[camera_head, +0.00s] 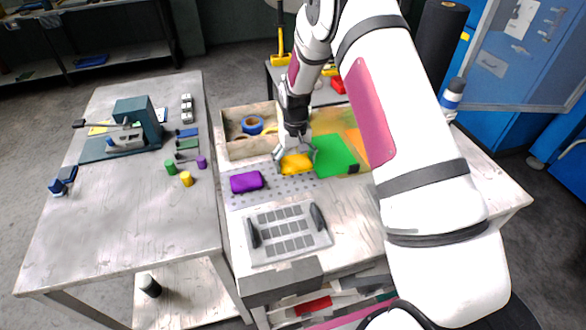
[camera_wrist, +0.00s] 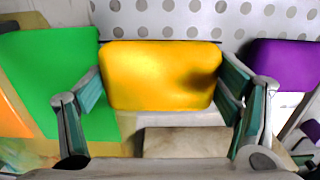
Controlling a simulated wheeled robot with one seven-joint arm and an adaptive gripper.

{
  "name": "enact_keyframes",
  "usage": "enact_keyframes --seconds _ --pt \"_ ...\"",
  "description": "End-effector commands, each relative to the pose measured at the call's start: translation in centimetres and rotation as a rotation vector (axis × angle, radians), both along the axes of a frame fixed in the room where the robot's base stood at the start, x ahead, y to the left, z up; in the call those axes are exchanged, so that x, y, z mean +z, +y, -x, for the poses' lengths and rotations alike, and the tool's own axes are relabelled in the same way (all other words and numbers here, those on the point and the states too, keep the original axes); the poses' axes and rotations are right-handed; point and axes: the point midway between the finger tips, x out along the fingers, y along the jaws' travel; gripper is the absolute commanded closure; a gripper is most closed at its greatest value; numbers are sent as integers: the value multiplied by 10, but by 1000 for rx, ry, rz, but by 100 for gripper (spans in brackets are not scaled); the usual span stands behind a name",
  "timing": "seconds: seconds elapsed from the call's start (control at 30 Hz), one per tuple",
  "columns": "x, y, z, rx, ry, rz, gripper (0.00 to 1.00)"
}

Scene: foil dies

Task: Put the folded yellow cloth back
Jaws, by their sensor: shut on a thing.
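The folded yellow cloth (camera_head: 296,164) is a small rounded pad between the fingers of my gripper (camera_head: 296,153). In the wrist view the cloth (camera_wrist: 160,72) fills the middle, with one finger of my gripper (camera_wrist: 162,88) against each side; the gripper is shut on it. A dark shadow lies on its right part. The cloth is over or at the back edge of the grey perforated plate (camera_head: 283,190); I cannot tell whether it touches the plate. A folded purple cloth (camera_head: 247,182) lies on the plate to the left, and also shows in the wrist view (camera_wrist: 285,64).
A green sheet (camera_head: 335,157) lies close right of the gripper. A wooden box (camera_head: 235,150) with a blue tape roll (camera_head: 252,125) stands behind. A grey slotted tray (camera_head: 288,231) with dark handles lies in front. The left table (camera_head: 130,220) has wide clear room.

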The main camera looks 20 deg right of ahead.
Motion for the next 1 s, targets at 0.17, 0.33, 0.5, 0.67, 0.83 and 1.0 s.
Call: enact_keyframes --seconds 0.17,0.33,0.5,0.67,0.83,1.0 --pt "-16 5 -3 1 4 0 48" --pt "-33 5 -5 1 1 0 48" --pt "-35 5 -6 1 -1 0 48" --pt "-36 5 -6 1 -1 0 48" --pt "-39 5 -6 1 -1 0 6" --pt "-39 5 -6 1 0 0 0"
